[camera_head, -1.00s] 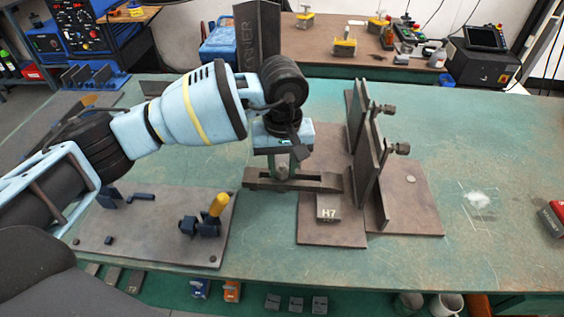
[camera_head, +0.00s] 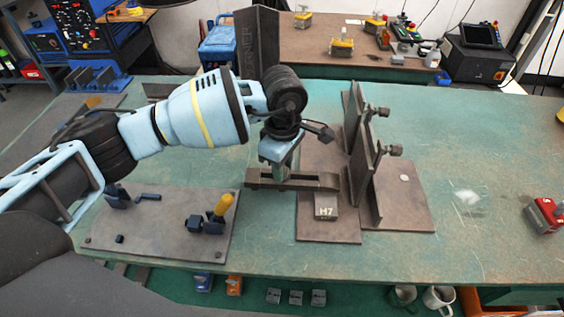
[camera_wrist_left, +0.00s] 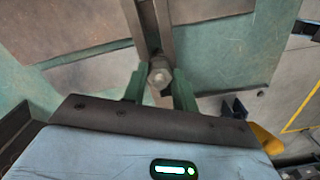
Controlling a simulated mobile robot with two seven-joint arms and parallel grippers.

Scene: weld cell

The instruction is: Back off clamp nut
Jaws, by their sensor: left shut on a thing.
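My left gripper (camera_head: 284,168) points down over a dark flat clamp bar (camera_head: 312,182) on the bench. In the left wrist view its two green fingers (camera_wrist_left: 160,88) stand on either side of the grey clamp nut (camera_wrist_left: 160,73) and are shut on it. The nut sits over the slot of the clamp bar (camera_wrist_left: 133,14). In the head view the nut is hidden behind the gripper. My right gripper is in neither view.
A block marked H7 (camera_head: 326,210) sits just in front of the bar. Upright plates with knobs (camera_head: 357,150) stand close to its right. The right of the bench is mostly clear.

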